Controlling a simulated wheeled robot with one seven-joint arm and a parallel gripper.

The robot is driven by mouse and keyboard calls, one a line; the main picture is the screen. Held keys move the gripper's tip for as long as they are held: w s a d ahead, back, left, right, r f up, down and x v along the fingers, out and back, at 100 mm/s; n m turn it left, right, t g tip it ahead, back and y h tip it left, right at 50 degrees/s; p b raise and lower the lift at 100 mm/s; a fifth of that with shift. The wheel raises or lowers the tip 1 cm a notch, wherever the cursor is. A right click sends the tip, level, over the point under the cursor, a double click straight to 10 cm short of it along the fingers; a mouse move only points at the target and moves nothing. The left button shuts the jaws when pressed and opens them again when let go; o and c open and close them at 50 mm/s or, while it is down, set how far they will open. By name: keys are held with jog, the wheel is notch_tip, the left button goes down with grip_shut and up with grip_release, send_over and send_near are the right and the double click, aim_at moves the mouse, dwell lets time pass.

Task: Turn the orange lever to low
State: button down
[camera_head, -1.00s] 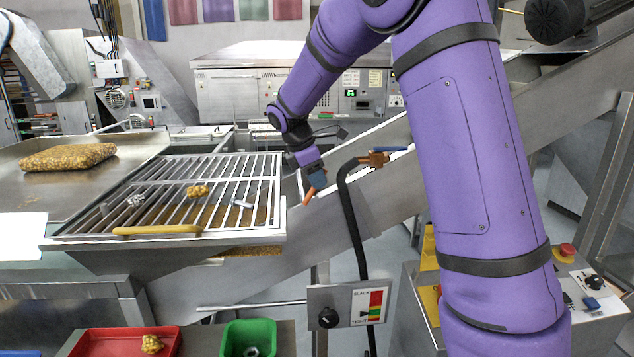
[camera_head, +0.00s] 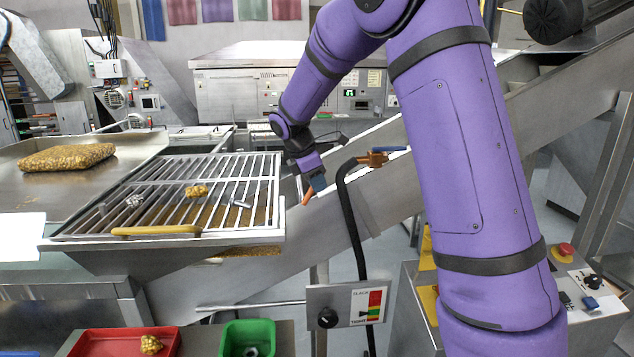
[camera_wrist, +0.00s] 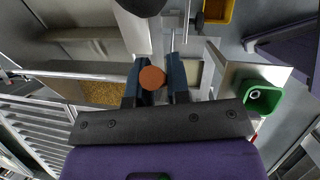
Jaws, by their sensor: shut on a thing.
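The orange lever (camera_head: 308,196) is a short orange handle beside the right side of the slatted grate, in front of the sloping metal chute. In the wrist view its round orange end (camera_wrist: 152,78) lies between the two dark blue fingers. My gripper (camera_head: 318,183) points down at it, and it also shows in the wrist view (camera_wrist: 156,80), shut on the lever. The lever's base and any low marking are hidden or too small to make out.
The slatted grate (camera_head: 150,205) with a yellow handle (camera_head: 157,231) stands close on the left. A black hose (camera_head: 352,220) rises to a brass valve with a blue handle (camera_head: 395,149) on the right. A knob panel (camera_head: 346,305) and green bin (camera_head: 250,338) are below.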

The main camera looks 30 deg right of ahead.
jog(key=shift+w+a+r+g+h, duration=0.2)
jog(key=shift+a+h, duration=0.2)
jog(key=shift+h, duration=0.2)
jog(key=shift+w+a+r+g+h, duration=0.1)
jog(key=shift+w+a+g+h, duration=0.1)
jog(key=shift+a+h, duration=0.3)
jog(key=a+h, duration=0.1)
jog(key=g+h, duration=0.1)
jog(key=h, duration=0.1)
jog(key=shift+w+a+r+n, duration=0.1)
jog(key=shift+w+a+n, duration=0.2)
jog(key=shift+w+a, duration=0.1)
jog(key=shift+w+a+f+n+g+h, duration=0.15)
jog(key=shift+a+g+h, duration=0.3)
jog(key=shift+h, duration=0.55)
jog(key=shift+w+a+f+n+g+h, duration=0.15)
jog(key=shift+w+a+g+h, duration=0.15)
jog(key=shift+a+h, duration=0.5)
jog(key=shift+w+a+f+g+h, duration=0.2)
jog(key=shift+a+g+h, duration=0.15)
jog(key=shift+h, duration=0.85)
jog(key=c, duration=1.1)
grip_release()
jog(key=shift+a, duration=0.1)
